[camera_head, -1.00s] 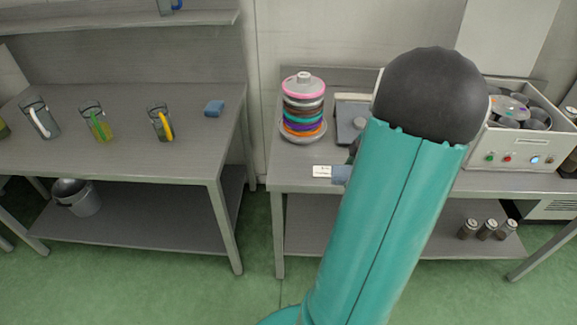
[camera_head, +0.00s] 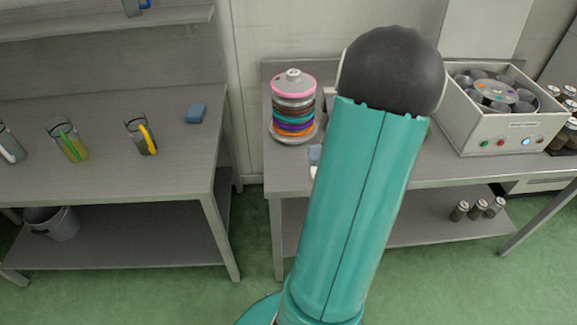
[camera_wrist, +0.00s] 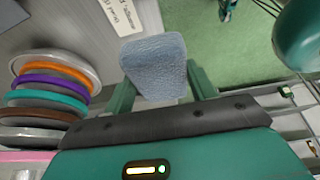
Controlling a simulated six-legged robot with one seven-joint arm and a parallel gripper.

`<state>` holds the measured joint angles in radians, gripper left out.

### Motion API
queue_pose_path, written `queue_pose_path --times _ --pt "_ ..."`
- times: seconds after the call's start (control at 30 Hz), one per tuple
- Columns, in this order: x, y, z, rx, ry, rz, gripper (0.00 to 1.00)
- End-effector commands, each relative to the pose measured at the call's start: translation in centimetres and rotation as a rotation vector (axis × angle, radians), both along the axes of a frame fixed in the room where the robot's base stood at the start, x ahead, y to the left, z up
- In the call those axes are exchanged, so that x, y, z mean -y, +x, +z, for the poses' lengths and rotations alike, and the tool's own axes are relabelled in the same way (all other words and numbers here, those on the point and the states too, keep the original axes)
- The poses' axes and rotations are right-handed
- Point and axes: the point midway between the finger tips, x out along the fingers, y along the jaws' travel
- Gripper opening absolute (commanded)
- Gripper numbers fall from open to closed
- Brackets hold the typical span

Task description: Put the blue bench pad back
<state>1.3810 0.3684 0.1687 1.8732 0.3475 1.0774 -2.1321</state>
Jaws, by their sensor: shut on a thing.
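A light blue bench pad (camera_wrist: 155,62) is between the two green fingers of my gripper (camera_wrist: 160,82) in the wrist view. My gripper is shut on it, at the front edge of the right bench (camera_head: 450,170). In the head view a small part of this pad (camera_head: 315,154) shows left of my arm; my gripper is hidden there. A printed card (camera_wrist: 132,14) lies on the bench close to the pad; its text is not readable. A second blue pad (camera_head: 195,113) lies on the left bench (camera_head: 180,165).
A stack of coloured discs (camera_head: 293,107) stands at the right bench's left end, near my gripper. A white box with discs (camera_head: 500,110) stands to the right. Several glass jugs (camera_head: 140,135) stand on the left bench. A gap separates the benches.

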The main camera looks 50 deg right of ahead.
Motion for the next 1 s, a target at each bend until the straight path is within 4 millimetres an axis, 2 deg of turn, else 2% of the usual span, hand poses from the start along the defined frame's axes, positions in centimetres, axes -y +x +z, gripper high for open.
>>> queue_pose_path --times 0.27,0.5,0.8,0.9,1.0 --pt "-0.8 6.2 -2.9 0.001 0.002 0.005 0.37" --pt "-1.2 9.7 -7.0 -0.001 0.002 0.002 0.37" --pt "-1.4 11.6 -9.3 -0.001 0.003 0.001 0.37" --pt "-1.4 11.6 -11.0 -0.001 0.003 0.000 0.37" --pt "-1.3 11.6 -11.8 0.000 0.000 0.000 0.37"
